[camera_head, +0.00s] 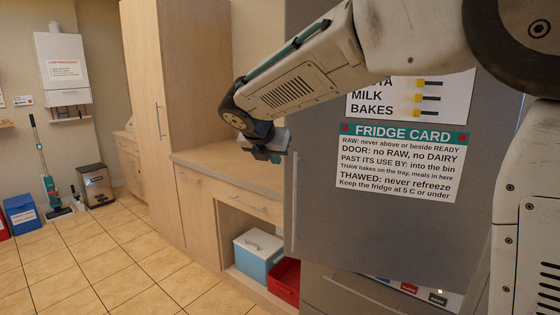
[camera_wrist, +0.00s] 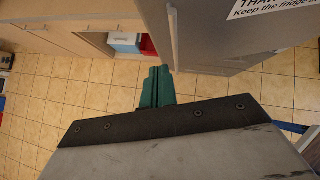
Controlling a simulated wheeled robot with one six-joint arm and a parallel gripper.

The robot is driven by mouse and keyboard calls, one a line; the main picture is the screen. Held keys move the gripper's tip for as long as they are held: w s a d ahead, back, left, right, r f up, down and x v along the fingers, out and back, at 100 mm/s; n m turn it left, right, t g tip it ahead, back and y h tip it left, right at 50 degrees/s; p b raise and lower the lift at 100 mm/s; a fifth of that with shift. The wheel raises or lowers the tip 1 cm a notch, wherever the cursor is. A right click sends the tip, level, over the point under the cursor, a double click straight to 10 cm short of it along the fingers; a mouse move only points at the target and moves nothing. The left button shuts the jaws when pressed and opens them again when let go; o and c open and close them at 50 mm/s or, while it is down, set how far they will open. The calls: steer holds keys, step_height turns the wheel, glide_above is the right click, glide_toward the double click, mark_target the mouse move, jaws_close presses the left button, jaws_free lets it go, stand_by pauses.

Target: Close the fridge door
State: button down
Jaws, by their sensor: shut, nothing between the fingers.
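The grey fridge door (camera_head: 320,200) fills the right of the head view and bears a white-and-green fridge card (camera_head: 400,162). Its long upright handle (camera_head: 294,205) is near its left edge. The door stands out at an angle in front of the lower unit, so it looks open; how far I cannot tell. In the wrist view the door (camera_wrist: 215,35) is at the upper right, its handle (camera_wrist: 173,38) just beyond my fingertips. My gripper (camera_head: 277,153) is shut and empty, left of the door's handle edge; its green fingers (camera_wrist: 157,78) point toward the handle, apparently without touching.
A wooden counter (camera_head: 225,172) stands left of the door, with a blue-white cool box (camera_head: 258,256) and red crate (camera_head: 285,280) beneath. A tall cabinet (camera_head: 180,110) is further left. Below the door is a lower unit with small labels (camera_head: 408,288). The tiled floor (camera_head: 110,262) at left is clear.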

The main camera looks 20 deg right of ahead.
steer(key=x, duration=0.3)
steer(key=r+x, duration=0.1)
steer(key=x, duration=0.3)
steer(key=w+d+x, duration=0.1)
steer(key=x, duration=0.2)
steer(key=shift+w+d, duration=0.45)
steer(key=shift+w, duration=0.15)
